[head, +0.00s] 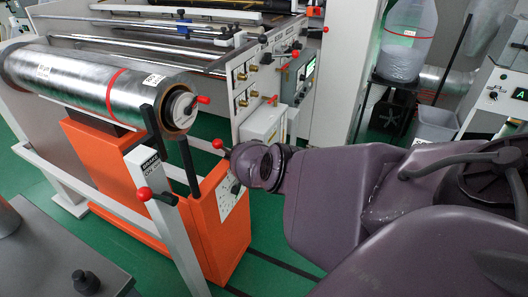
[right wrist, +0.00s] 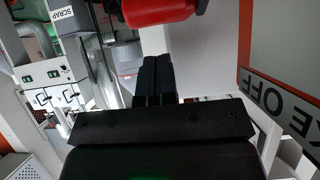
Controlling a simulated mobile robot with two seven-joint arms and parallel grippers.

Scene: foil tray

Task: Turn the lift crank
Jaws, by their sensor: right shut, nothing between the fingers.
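The orange lift stand (head: 215,225) is under the foil roll, with a small dial panel (head: 231,192) on its face. A red knob (head: 218,144) on a short dark arm shows just left of my right wrist; it looks like the crank handle. My right arm reaches in from the right, and its gripper is hidden in the head view. In the right wrist view my right gripper (right wrist: 152,82) is shut and empty. A red grip (right wrist: 160,18) is just beyond its fingertips; I cannot tell whether they touch. My left gripper is not in view.
The foil roll (head: 90,84) lies on top of the stand. A white rail (head: 160,215) with a red-knobbed lever (head: 144,193) runs in front. The white machine (head: 268,80) stands behind. Green floor (head: 275,250) is clear between stand and arm. An orange-edged "TAKE OFF" sign (right wrist: 275,105) is close at right.

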